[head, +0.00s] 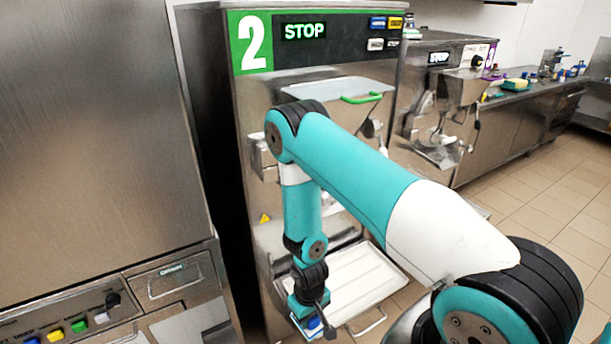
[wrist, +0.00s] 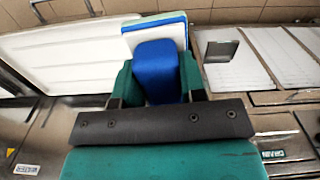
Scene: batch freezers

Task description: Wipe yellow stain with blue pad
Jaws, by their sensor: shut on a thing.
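My gripper (head: 312,306) is low in front of the machine marked 2 in the head view, beside the white tray. In the wrist view my gripper (wrist: 157,82) is shut on the blue pad (wrist: 156,62), with one finger on each side of its blue block. A small part of the blue pad (head: 313,322) shows below my gripper in the head view. I cannot make out a yellow stain in either view.
The white tray (head: 352,284) sits low on machine 2 (head: 330,83), right of my gripper; the tray (wrist: 62,52) fills the upper left of the wrist view. A steel cabinet (head: 95,120) stands at left. A counter (head: 520,92) with several items is at right. Tiled floor (head: 560,190) is clear.

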